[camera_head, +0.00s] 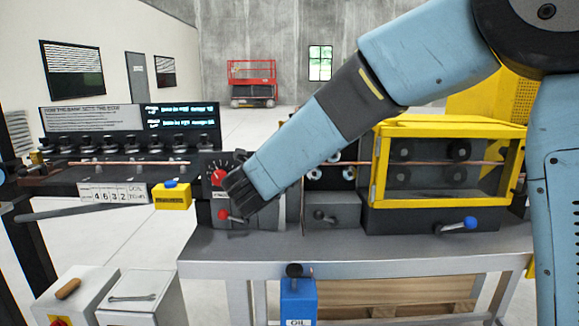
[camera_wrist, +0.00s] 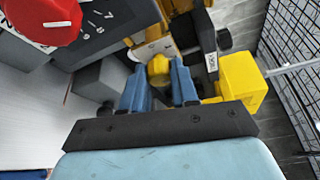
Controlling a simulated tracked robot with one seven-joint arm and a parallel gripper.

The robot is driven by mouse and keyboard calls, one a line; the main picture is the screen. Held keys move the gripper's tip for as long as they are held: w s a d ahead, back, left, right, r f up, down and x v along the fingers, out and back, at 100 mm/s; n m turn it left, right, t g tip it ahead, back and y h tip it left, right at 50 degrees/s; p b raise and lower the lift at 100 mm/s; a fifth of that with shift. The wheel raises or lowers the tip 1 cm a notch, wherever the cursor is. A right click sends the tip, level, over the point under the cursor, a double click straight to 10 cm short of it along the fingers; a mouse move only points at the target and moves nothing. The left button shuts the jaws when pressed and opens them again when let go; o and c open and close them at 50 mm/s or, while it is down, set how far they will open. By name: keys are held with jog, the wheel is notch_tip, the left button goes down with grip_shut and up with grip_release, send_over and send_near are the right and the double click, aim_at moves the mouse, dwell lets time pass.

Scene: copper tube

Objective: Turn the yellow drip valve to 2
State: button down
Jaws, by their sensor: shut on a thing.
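The yellow drip valve (camera_wrist: 158,65) shows in the wrist view as a small yellow knob between my blue fingertips. My gripper (camera_wrist: 160,84) is shut on it, one finger on each side. A pale plate (camera_wrist: 151,48) lies just beyond the knob, but I cannot read a number or the valve's setting there. In the head view my gripper (camera_head: 238,194) is in front of the dark control panel, and the valve is hidden behind my gripper and arm.
A red dial knob (camera_head: 217,177) is close to my gripper; it is large at upper left in the wrist view (camera_wrist: 40,20). A red-tipped lever (camera_head: 223,214) sits below. A yellow box (camera_head: 172,196) stands left. The grey bench top (camera_head: 350,245) is clear in front.

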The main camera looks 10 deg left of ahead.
jog(key=shift+f, duration=0.35)
jog(key=c, duration=1.2)
grip_release()
jog(key=o, duration=0.3)
jog(key=shift+r, duration=0.15)
jog(key=shift+o, duration=0.2)
jog(key=shift+r, duration=0.1)
jog(key=s+a+r, duration=0.1)
jog(key=s+a, duration=0.1)
jog(key=s, duration=1.1)
jog(key=shift+s, duration=0.3)
jog(key=shift+r, duration=0.1)
